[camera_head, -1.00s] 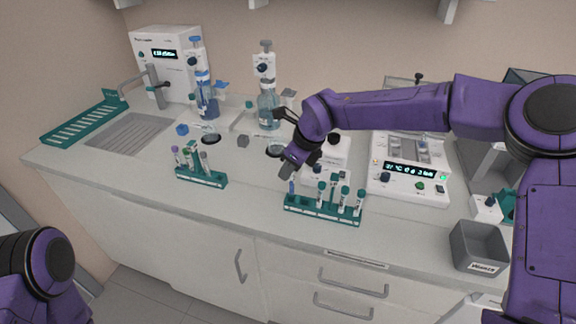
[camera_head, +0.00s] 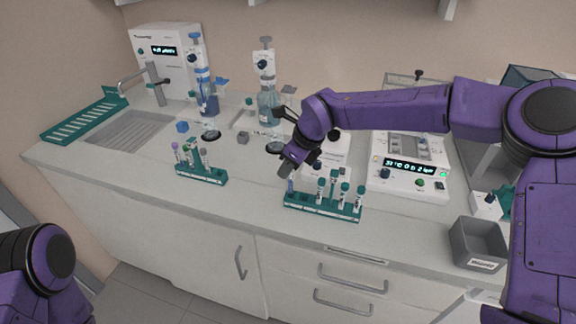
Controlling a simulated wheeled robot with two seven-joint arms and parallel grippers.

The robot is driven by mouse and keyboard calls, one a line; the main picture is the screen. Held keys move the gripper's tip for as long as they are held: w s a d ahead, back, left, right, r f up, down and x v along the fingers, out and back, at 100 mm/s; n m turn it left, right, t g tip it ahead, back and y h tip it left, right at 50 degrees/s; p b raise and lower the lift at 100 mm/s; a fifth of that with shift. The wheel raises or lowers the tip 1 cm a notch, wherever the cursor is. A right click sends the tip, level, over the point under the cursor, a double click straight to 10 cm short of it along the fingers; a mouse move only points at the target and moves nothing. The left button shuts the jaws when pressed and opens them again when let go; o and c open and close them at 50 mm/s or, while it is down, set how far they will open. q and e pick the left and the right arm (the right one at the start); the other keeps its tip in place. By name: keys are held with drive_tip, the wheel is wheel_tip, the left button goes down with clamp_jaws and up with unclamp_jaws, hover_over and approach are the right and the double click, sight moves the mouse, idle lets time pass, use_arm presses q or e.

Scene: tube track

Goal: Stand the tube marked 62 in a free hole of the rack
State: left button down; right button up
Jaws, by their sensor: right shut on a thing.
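My right gripper (camera_head: 289,168) points down over the left end of the front teal rack (camera_head: 322,211). It is shut on what seems to be a tube (camera_head: 290,186), whose bluish part shows just below the fingers. Most of that tube is hidden, and I cannot tell whether its lower end is in a hole. Several teal-capped tubes (camera_head: 333,180) stand upright in the middle and right of this rack. Another teal rack (camera_head: 202,175) to the left holds several tubes with purple, teal and greyish caps. No tube number, including 62, is readable. My left gripper is out of view.
A white instrument (camera_head: 408,170) with a lit display stands right of the rack. A grey bin (camera_head: 479,243) is at the front right. Dispenser bottles (camera_head: 268,105) stand behind. The counter between the two racks is clear.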

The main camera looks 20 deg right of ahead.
drive_tip(key=shift+f, duration=0.35)
drive_tip(key=shift+f+b, duration=0.35)
drive_tip(key=shift+f, duration=0.05)
drive_tip(key=shift+f, duration=0.15)
idle(0.4)
drive_tip(key=shift+f+b, duration=0.35)
drive_tip(key=shift+f, duration=0.2)
drive_tip(key=o, duration=0.9)
drive_tip(key=shift+r, duration=0.1)
drive_tip(key=b+v, duration=0.2)
drive_tip(key=v, duration=0.8)
drive_tip(key=shift+d+r, duration=0.1)
drive_tip(key=shift+r, duration=0.1)
